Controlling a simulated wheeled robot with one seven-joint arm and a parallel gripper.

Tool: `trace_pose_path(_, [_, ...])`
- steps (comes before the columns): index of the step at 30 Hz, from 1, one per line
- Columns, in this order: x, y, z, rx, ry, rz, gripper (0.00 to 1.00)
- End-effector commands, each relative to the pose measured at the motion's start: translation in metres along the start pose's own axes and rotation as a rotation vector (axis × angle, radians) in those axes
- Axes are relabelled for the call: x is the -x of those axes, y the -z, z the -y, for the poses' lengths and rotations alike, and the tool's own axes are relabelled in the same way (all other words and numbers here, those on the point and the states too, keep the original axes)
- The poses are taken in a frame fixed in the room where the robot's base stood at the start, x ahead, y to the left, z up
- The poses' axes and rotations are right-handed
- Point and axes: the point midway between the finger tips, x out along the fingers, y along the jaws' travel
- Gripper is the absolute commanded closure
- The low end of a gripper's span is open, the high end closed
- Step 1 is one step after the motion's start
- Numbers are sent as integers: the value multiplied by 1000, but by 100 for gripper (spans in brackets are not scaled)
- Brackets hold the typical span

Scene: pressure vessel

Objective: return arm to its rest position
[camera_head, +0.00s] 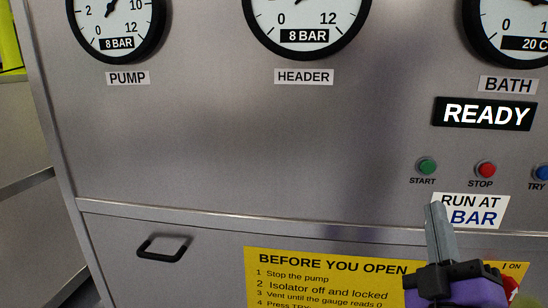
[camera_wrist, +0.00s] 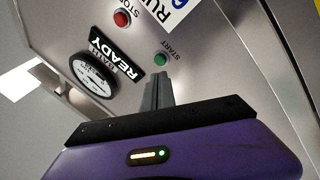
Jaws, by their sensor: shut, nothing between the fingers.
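My gripper (camera_head: 436,217) shows at the lower right of the head view, with grey fingers on a black and purple body. Its fingers are together and hold nothing. They overlap the left edge of the white "RUN AT BAR" label (camera_head: 482,211), below the green START button (camera_head: 426,167). In the wrist view the gripper (camera_wrist: 157,84) points toward the panel, its tips near the green START button (camera_wrist: 160,59). I cannot tell the exact gap between the tips and the panel.
The steel panel (camera_head: 230,150) carries a PUMP gauge (camera_head: 115,18), a HEADER gauge (camera_head: 305,15), a READY sign (camera_head: 485,114) and a red STOP button (camera_head: 486,170). Below are a black handle (camera_head: 164,248) and a yellow notice (camera_head: 325,280), partly hidden by my gripper.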

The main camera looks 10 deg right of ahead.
Motion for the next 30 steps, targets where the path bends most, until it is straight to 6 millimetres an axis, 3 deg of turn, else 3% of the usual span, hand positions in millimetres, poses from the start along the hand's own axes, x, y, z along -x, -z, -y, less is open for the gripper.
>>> trace_pose_path(1, [16,0,16,-48,52,-31,100])
trace_pose_path(6, [78,1,56,-258,223,-105,100])
trace_pose_path(12, [159,-8,83,-507,402,-96,100])
trace_pose_path(19, [249,-25,88,-762,548,21,100])
trace_pose_path(30, [379,-60,69,-982,674,363,100])
